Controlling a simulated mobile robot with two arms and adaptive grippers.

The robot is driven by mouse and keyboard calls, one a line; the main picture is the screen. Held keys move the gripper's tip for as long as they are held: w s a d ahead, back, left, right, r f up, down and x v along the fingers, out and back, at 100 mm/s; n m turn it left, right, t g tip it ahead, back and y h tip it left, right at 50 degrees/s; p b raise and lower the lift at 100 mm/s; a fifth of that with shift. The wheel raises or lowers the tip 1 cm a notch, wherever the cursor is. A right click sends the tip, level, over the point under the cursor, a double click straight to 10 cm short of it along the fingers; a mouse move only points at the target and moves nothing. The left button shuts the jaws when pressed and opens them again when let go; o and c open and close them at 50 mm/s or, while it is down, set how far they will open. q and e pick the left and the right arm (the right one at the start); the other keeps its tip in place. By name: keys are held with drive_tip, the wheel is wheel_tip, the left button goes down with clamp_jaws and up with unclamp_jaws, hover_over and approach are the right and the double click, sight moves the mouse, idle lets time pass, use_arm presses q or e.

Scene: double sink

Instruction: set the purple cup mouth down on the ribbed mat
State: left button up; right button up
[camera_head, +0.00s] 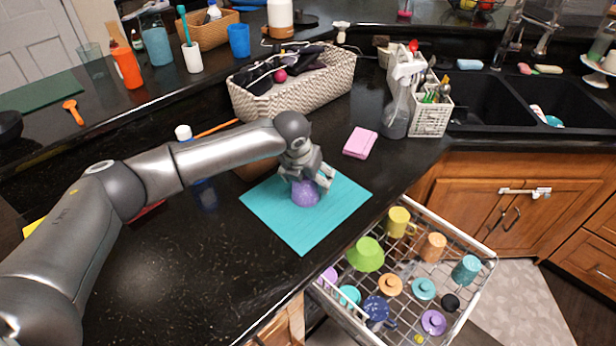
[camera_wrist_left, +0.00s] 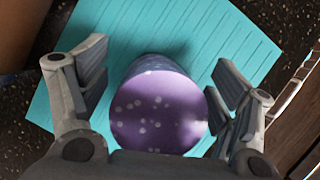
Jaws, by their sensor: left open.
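The purple cup (camera_head: 305,194) stands on the teal ribbed mat (camera_head: 335,215), below my left gripper (camera_head: 307,178). In the left wrist view, the cup (camera_wrist_left: 158,112) turns a closed, flat, light-spotted base toward the camera, so it appears mouth down. Its rim is hidden beneath it. The mat (camera_wrist_left: 215,35) spreads around it. My left gripper (camera_wrist_left: 160,92) is open, one finger on each side of the cup, with the mat visible between the left finger and the cup. The right finger is very close to the cup; I cannot tell whether it touches. My right gripper is not in view.
A pulled-out dish rack (camera_head: 487,262) with several cups is right of the mat. A pink sponge (camera_head: 360,142), a woven basket (camera_head: 293,98) and a white caddy (camera_head: 431,117) stand behind. The black counter (camera_head: 220,270) in front of the mat is clear.

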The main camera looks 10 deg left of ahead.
use_arm(q)
drive_tip(key=shift+r, duration=0.2)
drive_tip(key=v, duration=1.1)
drive_tip(key=shift+s+a+r, duration=0.1)
drive_tip(key=shift+r, duration=0.2)
drive_tip(key=shift+f, duration=0.1)
